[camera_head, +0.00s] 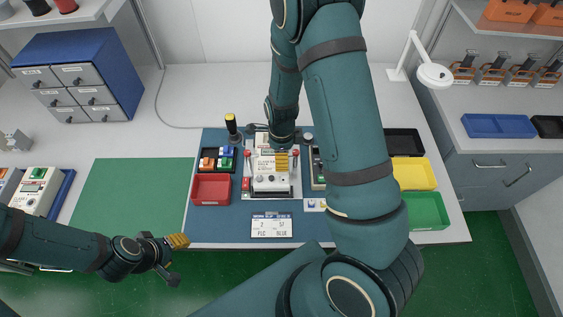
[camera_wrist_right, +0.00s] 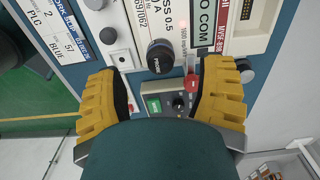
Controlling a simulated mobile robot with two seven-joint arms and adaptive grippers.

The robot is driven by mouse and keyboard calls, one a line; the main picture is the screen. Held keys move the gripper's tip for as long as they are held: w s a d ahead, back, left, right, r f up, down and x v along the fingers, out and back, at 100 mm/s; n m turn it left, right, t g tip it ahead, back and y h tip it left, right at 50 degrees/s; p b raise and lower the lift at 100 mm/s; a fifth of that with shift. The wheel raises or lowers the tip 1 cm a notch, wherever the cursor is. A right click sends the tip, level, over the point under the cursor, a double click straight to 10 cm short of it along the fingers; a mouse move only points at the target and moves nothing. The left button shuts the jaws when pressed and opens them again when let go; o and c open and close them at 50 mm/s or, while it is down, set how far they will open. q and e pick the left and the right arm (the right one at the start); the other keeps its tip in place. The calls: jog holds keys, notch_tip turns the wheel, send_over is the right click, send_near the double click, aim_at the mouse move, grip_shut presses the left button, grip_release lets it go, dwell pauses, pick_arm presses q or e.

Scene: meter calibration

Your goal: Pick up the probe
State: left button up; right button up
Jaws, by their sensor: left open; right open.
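A black round-topped piece, apparently marked PROBE (camera_wrist_right: 160,57), shows end-on in the right wrist view beside the panel meter. My right gripper (camera_wrist_right: 167,75) is open, with its yellow fingers spread on either side of the probe. Whether the fingers are level with it or above it I cannot tell. In the head view my right arm hides much of this area, and yellow fingertips show over the white meter (camera_head: 270,182). My left gripper (camera_head: 175,256) is open and empty, low at the left near the table's front edge.
A red-knobbed piece (camera_wrist_right: 192,83) and a grey control box (camera_wrist_right: 172,104) lie close to the right fingers. A work order card (camera_head: 271,225) lies at the mat's front. Red (camera_head: 211,189), yellow (camera_head: 414,173) and green (camera_head: 424,210) trays flank the meter. The green mat (camera_head: 135,190) is clear.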

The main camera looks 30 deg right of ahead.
notch_tip(320, 180, down, 4)
jog(key=shift+r, duration=0.15)
grip_shut()
jog(key=shift+r, duration=0.2)
notch_tip(320, 180, up, 10)
jog(key=shift+f+p, duration=0.1)
jog(key=shift+p, duration=0.4)
